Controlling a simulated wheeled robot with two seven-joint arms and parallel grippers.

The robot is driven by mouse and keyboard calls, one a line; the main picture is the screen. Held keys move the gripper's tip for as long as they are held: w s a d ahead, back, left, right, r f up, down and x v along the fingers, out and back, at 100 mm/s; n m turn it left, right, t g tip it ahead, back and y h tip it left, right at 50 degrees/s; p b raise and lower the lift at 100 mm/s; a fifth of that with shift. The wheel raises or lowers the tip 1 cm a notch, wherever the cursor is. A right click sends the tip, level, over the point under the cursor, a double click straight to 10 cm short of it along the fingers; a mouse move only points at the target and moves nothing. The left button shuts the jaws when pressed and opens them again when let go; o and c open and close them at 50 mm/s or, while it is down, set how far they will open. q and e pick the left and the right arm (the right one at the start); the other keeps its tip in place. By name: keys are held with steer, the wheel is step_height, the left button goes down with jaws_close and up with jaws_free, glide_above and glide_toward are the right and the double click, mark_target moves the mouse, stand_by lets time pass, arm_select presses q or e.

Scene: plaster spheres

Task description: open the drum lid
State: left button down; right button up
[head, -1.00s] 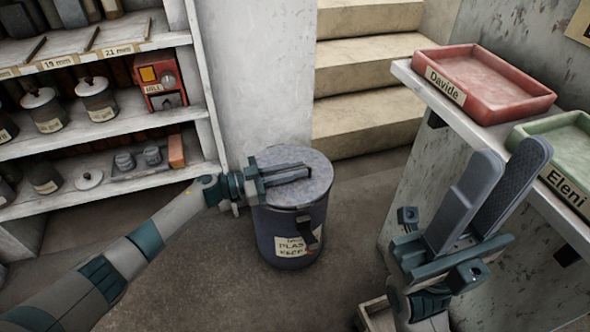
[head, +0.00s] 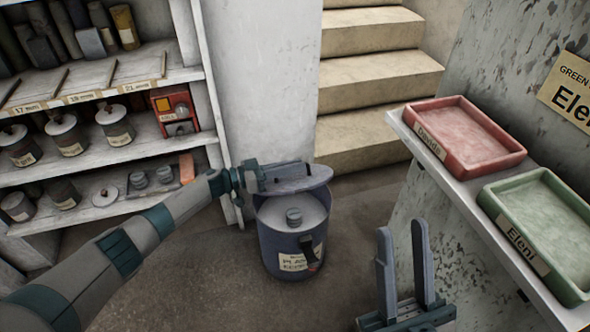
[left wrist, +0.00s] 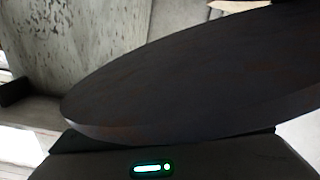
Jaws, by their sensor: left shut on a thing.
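The blue drum (head: 285,250) stands on the floor in the middle of the head view, with a paper label and a dark latch on its front. Its lid (head: 300,181) is raised and tilted at the back, leaving the top open. Inside is a pale fill with a small grey knobbed object (head: 294,216) on it. My left gripper (head: 285,181) is shut on the lid at its left side. The lid's dark face (left wrist: 200,85) fills much of the left wrist view. My right gripper (head: 402,262) is open and empty, right of the drum.
A shelf (head: 110,150) with jars and tools stands at the left. Steps (head: 375,90) rise behind the drum. At the right a ledge holds a red tray (head: 465,135) and a green tray (head: 545,225). Bare floor lies in front of the drum.

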steer(key=shift+w+a+f+g+h, duration=0.1)
steer(key=shift+a+f+g+h, duration=0.05)
steer(key=shift+a+f+g, duration=0.2)
steer(key=shift+a+f+g+h, duration=0.15)
steer(key=shift+f+g, duration=0.1)
steer(key=shift+f, duration=0.2)
jaws_close()
steer(key=w+a+f+m+g, duration=0.2)
steer(key=w+f+m, duration=0.4)
steer(key=f+m, duration=0.4)
steer(key=w+a+f+m+g, duration=0.2)
steer(key=w+f+m, duration=0.4)
steer(key=f+m, duration=0.4)
steer(key=w+a+f+m+g+h, duration=0.1)
steer(key=w+a+f+m+g, duration=0.2)
steer(key=f+m, duration=0.7)
steer(key=shift+w+m+g, duration=0.3)
steer(key=shift+w+m, duration=1.1)
steer(key=shift+m, duration=1)
